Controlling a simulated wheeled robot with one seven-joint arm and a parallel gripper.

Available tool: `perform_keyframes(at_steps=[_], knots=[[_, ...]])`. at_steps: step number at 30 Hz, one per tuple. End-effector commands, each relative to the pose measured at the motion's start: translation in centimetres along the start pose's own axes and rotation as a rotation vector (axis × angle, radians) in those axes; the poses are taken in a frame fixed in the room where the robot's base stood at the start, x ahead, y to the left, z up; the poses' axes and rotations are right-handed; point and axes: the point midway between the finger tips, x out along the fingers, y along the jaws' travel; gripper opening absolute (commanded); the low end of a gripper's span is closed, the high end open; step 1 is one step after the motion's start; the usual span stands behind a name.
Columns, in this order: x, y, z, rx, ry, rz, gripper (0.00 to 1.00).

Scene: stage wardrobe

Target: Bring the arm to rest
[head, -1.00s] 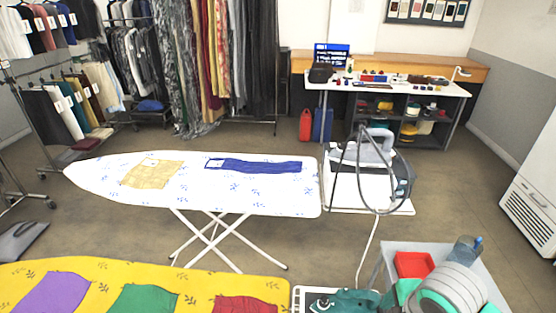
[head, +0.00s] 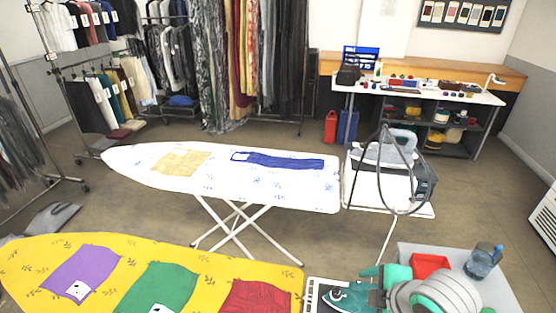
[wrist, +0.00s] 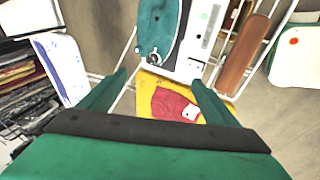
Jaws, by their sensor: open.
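My gripper (head: 364,284) is at the bottom right of the head view, at the end of my white and green arm. In the wrist view its two green fingers (wrist: 160,85) stand wide apart with nothing held between them. A teal iron (head: 346,298) lies on a pale stand just left of the gripper in the head view. The iron (wrist: 157,28) also shows beyond the fingertips in the wrist view. I cannot tell the exact gap between them.
A yellow ironing board (head: 205,254) with purple, green and red cloths is at the front left. A white ironing board (head: 270,187) stands behind it. A grey table (head: 487,293) with a red tray (head: 430,264) and a blue jug (head: 482,262) is beside my arm. Open floor lies beyond.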

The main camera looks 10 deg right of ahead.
Motion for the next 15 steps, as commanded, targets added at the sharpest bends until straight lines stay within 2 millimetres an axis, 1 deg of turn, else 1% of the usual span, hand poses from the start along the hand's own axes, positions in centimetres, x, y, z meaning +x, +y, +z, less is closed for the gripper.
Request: perform_keyframes(at_steps=[1, 2, 5, 6, 7, 9, 12, 15], knots=[[0.4, 0.9, -1.6, 0.007, 0.043, 0.034, 0.83], [0.5, 1.5, -2.6, 0.012, 0.067, 0.055, 0.83], [0.9, 3.8, -6.1, 0.046, 0.167, 0.140, 0.83], [1.0, 4.7, -7.8, 0.063, 0.216, 0.178, 0.83], [1.0, 5.5, -9.0, 0.079, 0.252, 0.206, 0.83], [0.8, 7.0, -11.7, 0.118, 0.338, 0.269, 0.83], [0.4, 8.9, -15.2, 0.182, 0.457, 0.346, 0.83], [-0.2, 10.4, -18.2, 0.256, 0.571, 0.414, 0.83]])
